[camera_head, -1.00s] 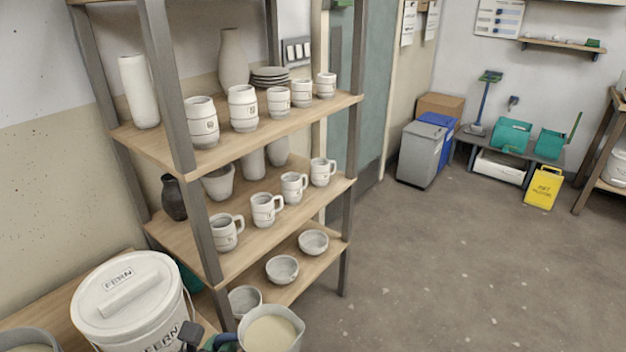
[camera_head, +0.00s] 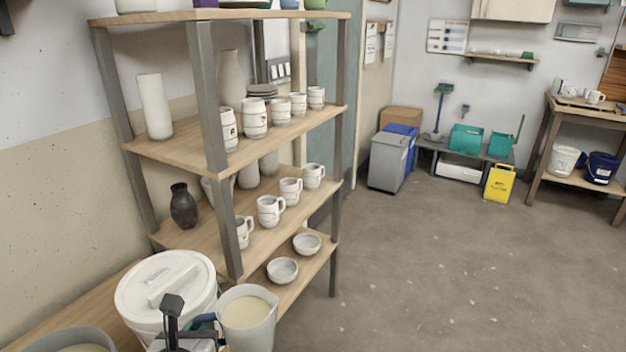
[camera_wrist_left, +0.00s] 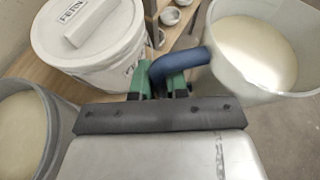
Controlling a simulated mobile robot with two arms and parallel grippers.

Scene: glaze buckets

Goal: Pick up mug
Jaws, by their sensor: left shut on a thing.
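Several white mugs with handles stand in a row on the middle shelf, among them a mug (camera_head: 270,211), one farther back (camera_head: 290,191) and the farthest (camera_head: 314,176). The nearest mug (camera_head: 242,232) is partly hidden by the shelf post. My left gripper (camera_head: 205,323) is at the bottom of the head view, in front of and below these mugs. In the left wrist view its green fingertips (camera_wrist_left: 160,84) are shut on the blue handle (camera_wrist_left: 180,64) of a pale jug (camera_wrist_left: 290,75) of cream liquid. The jug (camera_head: 248,318) is upright. My right gripper is not in view.
A lidded white bucket (camera_head: 165,285) stands left of the jug, and an open bucket (camera_head: 75,340) is nearer. Shelf posts (camera_head: 213,150) stand before the mugs. A dark vase (camera_head: 183,206) and bowls (camera_head: 282,270) share the rack. The floor (camera_head: 430,270) at right is clear.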

